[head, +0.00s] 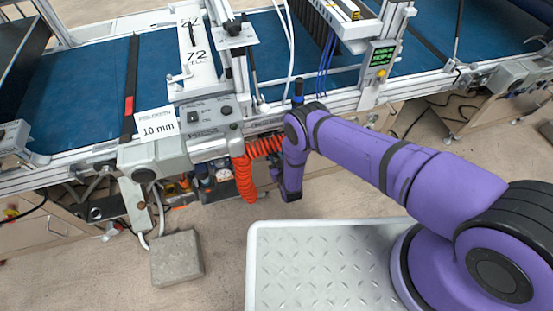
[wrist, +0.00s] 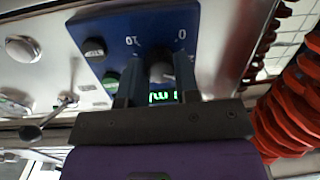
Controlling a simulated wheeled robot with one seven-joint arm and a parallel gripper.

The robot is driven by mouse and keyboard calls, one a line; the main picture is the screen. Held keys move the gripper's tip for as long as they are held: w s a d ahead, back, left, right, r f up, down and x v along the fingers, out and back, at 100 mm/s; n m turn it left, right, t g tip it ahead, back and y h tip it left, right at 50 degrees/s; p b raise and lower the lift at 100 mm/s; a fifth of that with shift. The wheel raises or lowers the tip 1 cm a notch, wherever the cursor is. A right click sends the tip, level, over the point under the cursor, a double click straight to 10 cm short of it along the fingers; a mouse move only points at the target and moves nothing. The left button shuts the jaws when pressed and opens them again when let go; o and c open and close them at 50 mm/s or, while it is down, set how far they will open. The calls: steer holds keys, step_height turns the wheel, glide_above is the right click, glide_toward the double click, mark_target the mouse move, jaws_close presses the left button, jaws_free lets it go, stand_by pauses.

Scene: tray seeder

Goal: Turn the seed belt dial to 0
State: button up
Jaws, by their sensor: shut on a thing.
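The seed belt dial (wrist: 160,66) is a dark knob on a blue panel (wrist: 112,25) in the wrist view. The panel carries a "0" mark at the upper right of the knob and a "10" at its upper left. My gripper (wrist: 159,75) is shut on the dial, with one finger on each side. I cannot tell where the dial points. Part of a green-lit display (wrist: 162,96) shows between the fingers. In the head view the dial and fingertips cannot be made out beside my purple arm.
Orange coiled hose hangs close on the right in the wrist view (wrist: 300,95) and left of my arm in the head view (head: 248,175). A green button (wrist: 110,79) and a metal toggle lever (wrist: 50,118) are left of the dial. A grey block (head: 177,258) lies on the floor.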

steer(key=n+h, duration=0.1)
steer(key=n, duration=0.5)
steer(key=shift+s+a+n, duration=0.1)
steer(key=shift+n, duration=0.3)
steer(key=n, duration=0.3)
steer(key=shift+f+n+t+h, duration=0.1)
steer(key=shift+n+t+h, duration=0.3)
steer(key=shift+n, duration=1.5)
steer(key=o, duration=0.9)
steer(key=v, duration=1)
steer(key=shift+s, duration=0.4)
